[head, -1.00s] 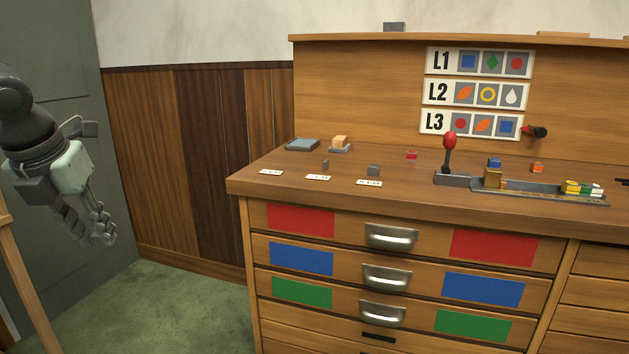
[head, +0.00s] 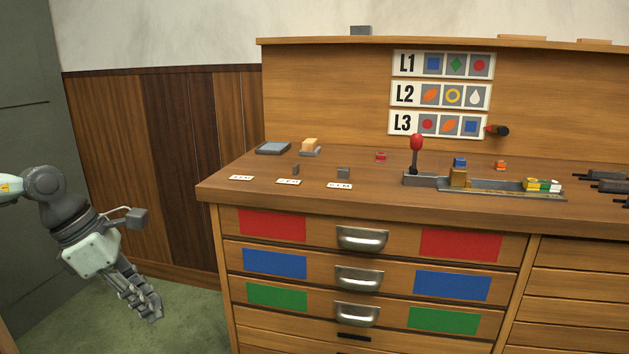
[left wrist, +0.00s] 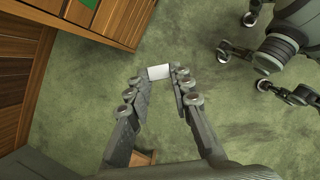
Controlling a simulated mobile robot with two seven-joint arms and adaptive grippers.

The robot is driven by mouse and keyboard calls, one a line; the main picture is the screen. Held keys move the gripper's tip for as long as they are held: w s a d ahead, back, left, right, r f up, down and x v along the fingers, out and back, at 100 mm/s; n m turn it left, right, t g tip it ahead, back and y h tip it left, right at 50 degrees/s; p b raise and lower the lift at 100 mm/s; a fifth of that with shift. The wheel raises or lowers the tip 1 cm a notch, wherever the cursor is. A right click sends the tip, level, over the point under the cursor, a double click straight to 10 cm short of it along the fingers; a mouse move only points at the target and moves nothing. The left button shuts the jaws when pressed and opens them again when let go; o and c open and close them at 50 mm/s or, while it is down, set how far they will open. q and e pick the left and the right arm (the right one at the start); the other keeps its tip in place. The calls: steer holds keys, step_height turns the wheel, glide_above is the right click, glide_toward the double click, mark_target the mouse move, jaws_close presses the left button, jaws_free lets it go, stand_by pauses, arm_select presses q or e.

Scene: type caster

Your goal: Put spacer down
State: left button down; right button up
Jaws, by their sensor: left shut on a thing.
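My left gripper (head: 152,308) hangs at the lower left in the head view, fingers pointing down, left of the cabinet and clear of the worktop (head: 260,190). In the left wrist view it is shut on a small pale block (left wrist: 159,72), apparently the spacer, held at the fingertips above the green floor. The block cannot be made out in the head view. Two small grey blocks, one smaller (head: 296,169) and one larger (head: 343,173), stand on the worktop behind small white label cards (head: 288,182). My right gripper is not in view.
A grey tray (head: 273,148) and a tan block on a grey base (head: 310,146) sit at the worktop's back left. A red-knobbed lever (head: 416,145) and a long grey channel (head: 490,190) stand further right. The worktop's front left is mostly clear.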

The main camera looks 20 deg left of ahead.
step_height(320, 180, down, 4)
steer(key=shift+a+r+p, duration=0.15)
steer(key=shift+p, duration=0.55)
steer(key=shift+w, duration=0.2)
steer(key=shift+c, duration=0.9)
arm_select(q)
steer(key=w+d+f+m+g+y, duration=0.1)
steer(key=w+d+m+g, duration=0.1)
steer(key=d+m, duration=0.5)
steer(key=w+d+f+m+g+y, duration=0.1)
steer(key=w+d+f+m+g, duration=0.1)
steer(key=d+m, duration=0.6)
steer(key=w+d+f+m+g+y, duration=0.1)
steer(key=w+d+m+g, duration=0.2)
steer(key=d+m, duration=0.5)
steer(key=m, duration=0.4)
steer(key=shift+w+f+g, duration=0.15)
steer(key=shift+f+g, duration=0.15)
steer(key=shift+g, duration=0.1)
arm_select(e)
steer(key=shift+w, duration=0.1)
arm_select(q)
steer(key=shift+d, duration=0.1)
